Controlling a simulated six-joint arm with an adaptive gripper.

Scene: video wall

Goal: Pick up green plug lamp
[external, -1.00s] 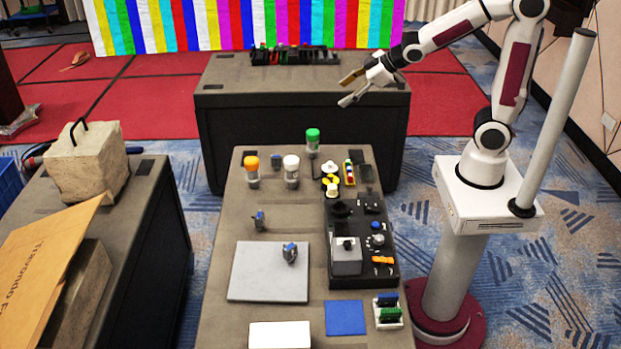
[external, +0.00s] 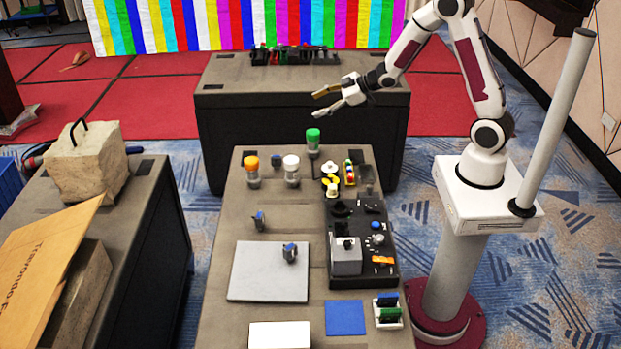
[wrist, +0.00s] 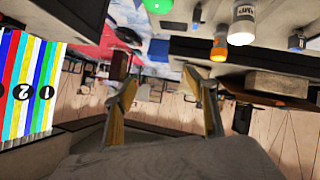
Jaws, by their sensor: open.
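The green plug lamp (external: 313,138) stands upright at the far edge of the near table, with a green cap on a pale base. In the wrist view a green round cap (wrist: 157,5) shows at the top edge, mostly cut off. My gripper (external: 317,103) is open and empty, above and a little beyond the lamp in the external view, its fingers pointing left. The wrist view shows the two fingers (wrist: 165,100) spread apart with nothing between them.
An orange-capped lamp (external: 251,167) and a white-capped lamp (external: 291,167) stand left of the green one. Yellow parts (external: 330,180) and a black panel (external: 382,243) lie to the right. A far dark case (external: 230,100) stands behind the table.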

